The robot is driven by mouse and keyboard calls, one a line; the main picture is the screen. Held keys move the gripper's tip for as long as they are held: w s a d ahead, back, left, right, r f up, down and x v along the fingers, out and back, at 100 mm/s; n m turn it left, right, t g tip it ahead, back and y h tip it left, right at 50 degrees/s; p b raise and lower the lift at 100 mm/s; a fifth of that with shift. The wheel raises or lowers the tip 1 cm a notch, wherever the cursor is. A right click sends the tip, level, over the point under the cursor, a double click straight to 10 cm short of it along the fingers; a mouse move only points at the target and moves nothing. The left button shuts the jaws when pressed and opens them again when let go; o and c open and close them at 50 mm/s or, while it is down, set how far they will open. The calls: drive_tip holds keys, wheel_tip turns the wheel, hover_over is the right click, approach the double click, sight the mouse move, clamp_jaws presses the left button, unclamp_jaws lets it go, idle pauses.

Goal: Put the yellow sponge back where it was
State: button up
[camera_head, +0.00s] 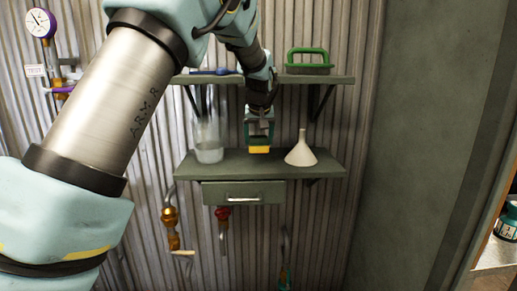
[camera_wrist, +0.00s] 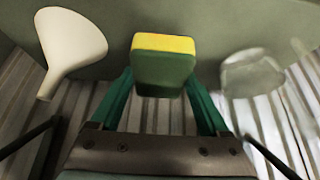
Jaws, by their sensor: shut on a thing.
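The yellow sponge (camera_head: 259,149) has a green layer and is held in my gripper (camera_head: 259,138). It hangs at or just above the lower shelf (camera_head: 235,164), between a glass jar and a white funnel; I cannot tell whether it touches the shelf. In the wrist view the sponge (camera_wrist: 163,62) sits between the tips of the green fingers of my gripper (camera_wrist: 163,85), with its yellow side facing the shelf surface. The fingers are shut on its sides.
The white funnel (camera_head: 301,150) stands right of the sponge, and the clear jar (camera_head: 208,140) stands left. The upper shelf (camera_head: 338,79) above holds a green-handled brush (camera_head: 308,62). A drawer (camera_head: 243,193) hangs below the lower shelf. Hand drills (camera_head: 171,222) hang on the corrugated wall.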

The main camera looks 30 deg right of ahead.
drive_tip(key=p, duration=0.2)
hover_over(258, 164)
drive_tip(key=f, duration=0.4)
drive_tip(key=shift+s+a+f, duration=0.1)
drive_tip(key=shift+s+f, duration=0.2)
drive_tip(key=shift+w+f, duration=0.15)
drive_tip(key=shift+f, duration=0.2)
drive_tip(key=shift+f, duration=0.2)
drive_tip(key=o, duration=1.2)
drive_tip(key=shift+r, duration=0.1)
drive_tip(key=shift+c, duration=0.2)
